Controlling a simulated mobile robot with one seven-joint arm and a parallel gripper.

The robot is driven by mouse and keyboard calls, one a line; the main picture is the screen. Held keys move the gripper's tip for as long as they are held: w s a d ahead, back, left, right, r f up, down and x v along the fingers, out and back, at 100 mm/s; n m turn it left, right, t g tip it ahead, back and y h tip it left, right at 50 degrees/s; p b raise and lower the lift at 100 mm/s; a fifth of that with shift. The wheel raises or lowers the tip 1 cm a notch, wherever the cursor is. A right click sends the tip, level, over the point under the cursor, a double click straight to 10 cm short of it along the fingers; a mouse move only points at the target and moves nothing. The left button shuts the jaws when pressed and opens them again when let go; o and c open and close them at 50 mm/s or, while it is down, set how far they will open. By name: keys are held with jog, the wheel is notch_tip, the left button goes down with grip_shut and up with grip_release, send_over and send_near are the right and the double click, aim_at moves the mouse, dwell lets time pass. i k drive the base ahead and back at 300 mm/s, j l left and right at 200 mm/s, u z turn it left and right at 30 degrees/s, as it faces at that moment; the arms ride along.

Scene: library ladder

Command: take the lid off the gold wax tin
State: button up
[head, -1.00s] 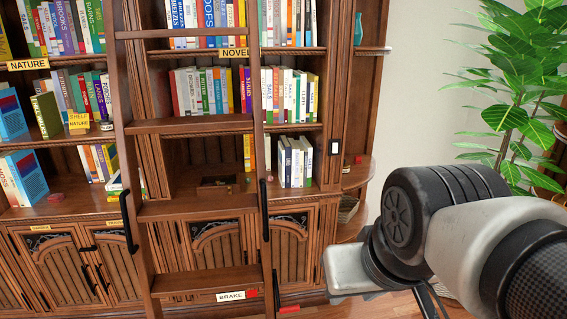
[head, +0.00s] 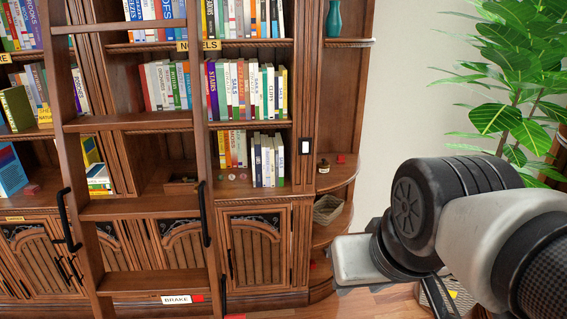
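I cannot pick out the gold wax tin or its lid with certainty. A small dark-topped container with a pale label (head: 323,166) stands on the rounded corner shelf (head: 338,178) at the right end of the bookcase. It is too small to tell whether it is the tin. Small round items (head: 243,177) lie on the shelf left of it, also too small to identify. My arm fills the lower right of the head view, well in front of the bookcase. My gripper's fingertips do not show.
A wooden ladder (head: 137,284) with a brake label (head: 176,299) leans in front of the bookcase at left. A red object (head: 341,159) sits beside the small container. A basket (head: 327,209) is on the shelf below. A leafy plant (head: 515,85) stands at right.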

aim_at(322, 164)
jog(key=i+l, duration=0.1)
jog(key=l, duration=0.95)
jog(key=i+u, duration=0.1)
jog(key=i, duration=0.4)
jog(key=i+l+u, duration=0.15)
jog(key=i, duration=0.35)
jog(key=i+l+u, duration=0.1)
jog(key=i, duration=0.4)
jog(key=i+l+u, duration=0.1)
jog(key=i+l, duration=0.2)
jog(key=i, duration=0.2)
jog(key=i+l+u, duration=0.1)
jog(key=i+l, duration=0.15)
jog(key=i, duration=0.25)
